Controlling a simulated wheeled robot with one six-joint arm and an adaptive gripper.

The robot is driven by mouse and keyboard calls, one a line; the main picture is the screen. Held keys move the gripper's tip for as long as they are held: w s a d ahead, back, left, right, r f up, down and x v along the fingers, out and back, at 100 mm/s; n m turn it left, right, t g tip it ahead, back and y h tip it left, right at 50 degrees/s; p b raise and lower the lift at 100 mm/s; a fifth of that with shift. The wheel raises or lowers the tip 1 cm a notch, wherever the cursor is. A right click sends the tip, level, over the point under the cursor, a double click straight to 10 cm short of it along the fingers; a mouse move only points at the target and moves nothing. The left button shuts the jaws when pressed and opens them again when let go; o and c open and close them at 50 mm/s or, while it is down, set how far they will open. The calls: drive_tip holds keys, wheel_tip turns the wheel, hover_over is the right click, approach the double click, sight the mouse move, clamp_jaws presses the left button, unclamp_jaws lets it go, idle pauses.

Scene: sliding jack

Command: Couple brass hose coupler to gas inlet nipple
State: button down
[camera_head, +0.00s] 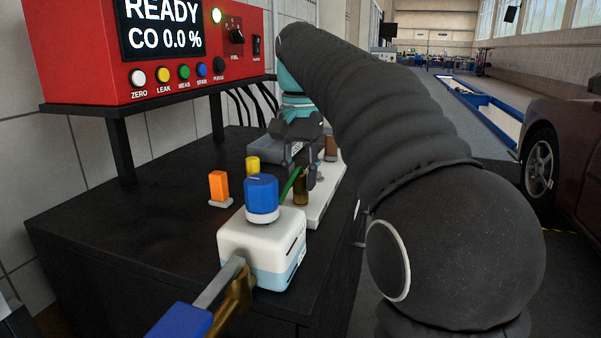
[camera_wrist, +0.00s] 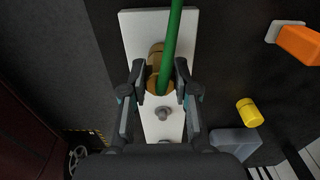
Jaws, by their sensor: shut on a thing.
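The brass hose coupler (camera_wrist: 152,86) is between the two fingers of my gripper (camera_wrist: 160,76) in the wrist view, with the green hose (camera_wrist: 172,40) rising out of it. My gripper is shut on it, above the white plate (camera_wrist: 134,26). A small grey stud (camera_wrist: 163,112) stands on the plate just below the coupler in that picture; I cannot tell whether it is the gas inlet nipple. In the head view my gripper (camera_head: 313,172) reaches down at the plate (camera_head: 325,205), next to a brass piece (camera_head: 300,190). The coupler's lower end and any contact are hidden.
A white box with a blue knob (camera_head: 262,196) stands at the front of the black cart top (camera_head: 110,215). An orange block (camera_head: 218,186) and a yellow cap (camera_head: 252,163) stand near it. The red analyser (camera_head: 185,50) sits on a raised shelf behind.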

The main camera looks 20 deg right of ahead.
sight(301, 173)
drive_tip(key=shift+f, duration=0.15)
drive_tip(key=c, duration=0.8)
unclamp_jaws()
drive_tip(key=shift+r, duration=3.7)
drive_tip(key=shift+s, duration=0.1)
